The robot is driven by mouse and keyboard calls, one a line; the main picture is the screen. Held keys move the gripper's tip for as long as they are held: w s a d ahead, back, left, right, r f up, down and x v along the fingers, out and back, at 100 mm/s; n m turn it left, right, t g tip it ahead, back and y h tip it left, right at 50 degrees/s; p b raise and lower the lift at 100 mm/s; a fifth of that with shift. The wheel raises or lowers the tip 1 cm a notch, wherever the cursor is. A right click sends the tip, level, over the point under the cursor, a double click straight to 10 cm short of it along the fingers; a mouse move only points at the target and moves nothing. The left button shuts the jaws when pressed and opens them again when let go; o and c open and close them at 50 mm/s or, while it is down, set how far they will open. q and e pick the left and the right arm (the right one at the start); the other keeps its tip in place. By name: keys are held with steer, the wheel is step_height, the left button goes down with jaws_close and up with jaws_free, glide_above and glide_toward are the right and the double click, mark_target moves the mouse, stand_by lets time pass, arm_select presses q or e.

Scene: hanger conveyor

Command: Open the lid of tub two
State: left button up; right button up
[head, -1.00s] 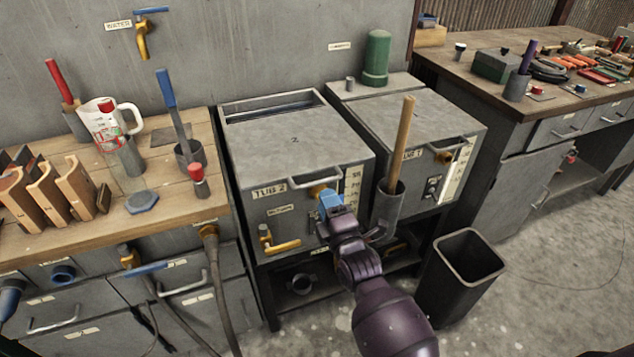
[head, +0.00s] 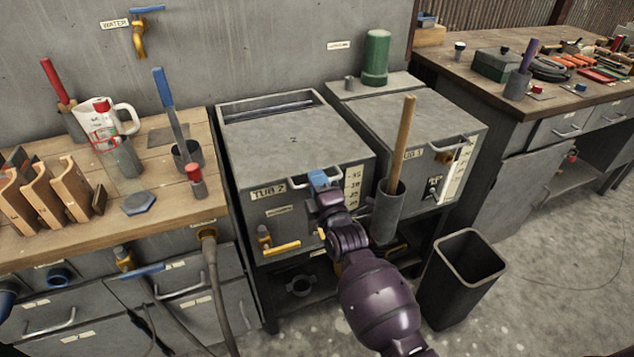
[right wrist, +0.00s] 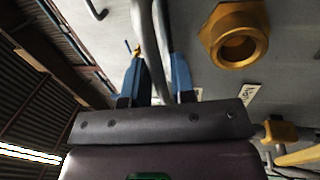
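Tub two (head: 300,205) is a grey metal box labelled "TUB 2" at the middle of the head view. In the right wrist view, the blue fingers of my right gripper (right wrist: 158,75) stand apart on either side of a grey handle bar (right wrist: 157,45). The gripper looks open around the bar; contact is hard to judge. My left gripper is not in view.
Tub one (head: 425,130) stands right of tub two, with a wooden-handled tool in a grey holder (head: 387,212) close to my right arm. A yellow-handled valve (head: 280,248) is below the lid. A black bin (head: 462,275) stands on the floor. A wooden bench (head: 170,215) is left.

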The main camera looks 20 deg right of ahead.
jaws_close()
